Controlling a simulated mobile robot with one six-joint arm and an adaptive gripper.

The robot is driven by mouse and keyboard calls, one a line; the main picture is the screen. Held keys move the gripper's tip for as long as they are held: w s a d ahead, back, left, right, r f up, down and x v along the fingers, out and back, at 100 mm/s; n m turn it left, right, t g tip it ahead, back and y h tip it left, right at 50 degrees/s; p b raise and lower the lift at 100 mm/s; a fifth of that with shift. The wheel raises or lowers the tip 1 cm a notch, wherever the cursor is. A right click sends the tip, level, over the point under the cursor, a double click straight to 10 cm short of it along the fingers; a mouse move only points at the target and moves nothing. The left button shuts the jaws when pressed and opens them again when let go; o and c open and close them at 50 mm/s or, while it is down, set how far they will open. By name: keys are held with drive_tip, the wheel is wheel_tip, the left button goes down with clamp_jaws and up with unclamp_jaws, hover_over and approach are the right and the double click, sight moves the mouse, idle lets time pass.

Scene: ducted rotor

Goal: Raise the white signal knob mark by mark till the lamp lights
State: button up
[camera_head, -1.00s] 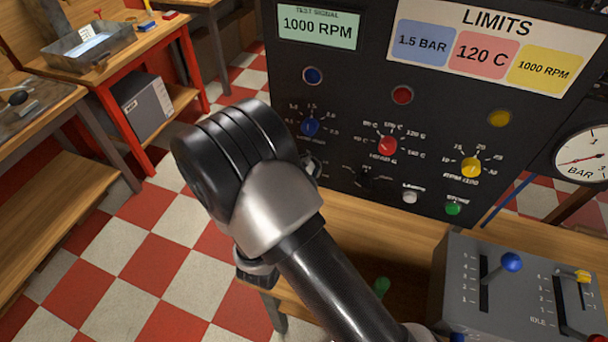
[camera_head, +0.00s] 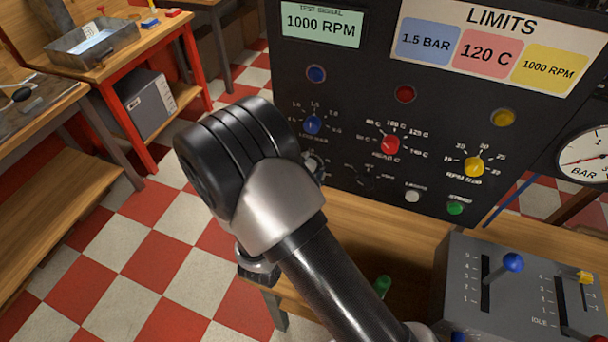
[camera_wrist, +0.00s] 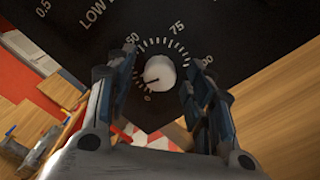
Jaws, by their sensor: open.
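The white knob (camera_wrist: 158,73) is on the black panel (camera_head: 350,90) in the wrist view, inside a ring of white marks with 0, 50 and 75 readable. A dark line on it seems to point to the lower left, near the 0. My gripper (camera_wrist: 161,64) is open, with one finger on each side of the knob; a gap shows on both sides. In the head view my arm mostly hides the knob. The blue lamp (camera_head: 317,74), red lamp (camera_head: 405,94) and yellow lamp (camera_head: 503,118) all look dark.
A display (camera_head: 321,24) reads 1000 RPM, beside a limits plate (camera_head: 487,45). Blue (camera_head: 313,124), red (camera_head: 390,144) and yellow (camera_head: 474,167) dials sit close to the arm. A grey lever box (camera_head: 460,270) stands at the lower right, below a gauge (camera_head: 585,157).

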drive_tip(key=v, duration=1.2)
drive_tip(key=s+d+r+m+g+h, duration=0.2)
drive_tip(key=d+r+m+g+h, duration=0.25)
drive_tip(key=d, duration=0.45)
drive_tip(key=s+d+r+m+g+h, duration=0.1)
drive_tip(key=d+r+m+g+h, duration=0.25)
drive_tip(key=d+m+g, duration=0.35)
drive_tip(key=s+d+r+m+g+y, duration=0.1)
drive_tip(key=s+d+m+g+y, duration=0.25)
drive_tip(key=s+y, duration=0.2)
drive_tip(key=s+d+r+m+g+y, duration=0.2)
drive_tip(key=s+d+m+y, duration=0.15)
drive_tip(key=s, duration=0.25)
drive_tip(key=a+r+m+t+y, duration=0.3)
drive_tip(key=a+r+t+y, duration=0.1)
drive_tip(key=r+y, duration=0.1)
drive_tip(key=shift+s+a+r+t, duration=0.15)
drive_tip(key=shift+a+r+t, duration=0.1)
drive_tip(key=shift+a+t, duration=0.15)
